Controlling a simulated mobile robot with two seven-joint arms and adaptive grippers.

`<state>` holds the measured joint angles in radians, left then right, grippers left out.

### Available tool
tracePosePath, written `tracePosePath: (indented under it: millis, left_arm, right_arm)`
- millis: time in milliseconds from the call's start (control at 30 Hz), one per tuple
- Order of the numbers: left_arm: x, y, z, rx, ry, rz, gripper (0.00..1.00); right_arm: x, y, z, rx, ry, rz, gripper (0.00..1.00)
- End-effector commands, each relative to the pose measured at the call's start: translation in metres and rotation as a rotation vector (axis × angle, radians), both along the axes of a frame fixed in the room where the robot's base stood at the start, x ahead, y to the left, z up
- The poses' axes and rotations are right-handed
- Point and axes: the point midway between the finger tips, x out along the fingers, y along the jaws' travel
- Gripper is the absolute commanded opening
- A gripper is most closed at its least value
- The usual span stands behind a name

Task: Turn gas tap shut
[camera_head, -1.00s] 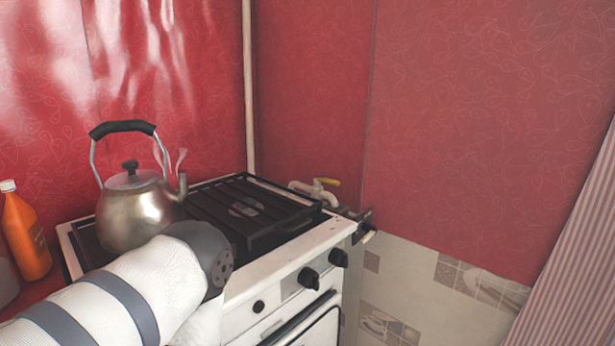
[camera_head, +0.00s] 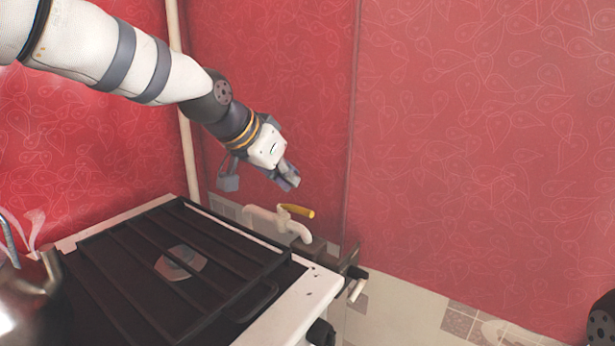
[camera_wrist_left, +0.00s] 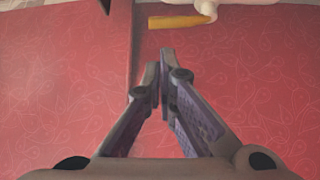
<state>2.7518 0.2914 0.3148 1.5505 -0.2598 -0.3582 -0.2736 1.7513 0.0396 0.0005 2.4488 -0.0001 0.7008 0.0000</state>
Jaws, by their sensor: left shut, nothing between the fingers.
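The gas tap is a white bent pipe (camera_head: 262,216) with a yellow lever handle (camera_head: 298,210), low on the wall behind the stove's back right corner. The handle points to the right. In the left wrist view the yellow handle (camera_wrist_left: 178,22) lies across the top, beside part of the white pipe (camera_wrist_left: 205,7). My left gripper (camera_head: 286,180) hangs above the tap, apart from the handle. In the left wrist view its fingertips (camera_wrist_left: 164,62) meet with nothing between them, just short of the handle. My right gripper is out of view.
The stove's black grate (camera_head: 160,260) fills the lower left, with a steel kettle (camera_head: 30,305) at the left edge. A dark fitting with a pale end (camera_head: 356,282) sticks out beside the stove. Red walls (camera_head: 480,130) stand close behind the tap. The space right of the stove is clear.

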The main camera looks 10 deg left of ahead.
Motion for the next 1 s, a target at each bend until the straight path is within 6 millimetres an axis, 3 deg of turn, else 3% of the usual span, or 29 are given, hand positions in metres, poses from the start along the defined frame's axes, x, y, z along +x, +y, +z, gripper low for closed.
tracePosePath:
  millis: [167, 433, 600, 1000]
  left_arm:
    - [0.004, -0.002, -0.007, 0.001, 0.003, -0.001, 0.00]
    - [0.035, -0.017, -0.051, 0.001, 0.011, -0.001, 0.00]
    - [0.052, -0.025, -0.069, 0.001, 0.006, 0.000, 0.00]
    - [0.061, -0.030, -0.074, 0.000, 0.000, 0.000, 0.00]
  right_arm:
    - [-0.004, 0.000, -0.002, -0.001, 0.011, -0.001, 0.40]
    - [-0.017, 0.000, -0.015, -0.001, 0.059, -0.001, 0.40]
    - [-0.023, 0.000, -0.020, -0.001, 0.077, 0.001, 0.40]
    - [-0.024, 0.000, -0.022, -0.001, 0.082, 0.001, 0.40]
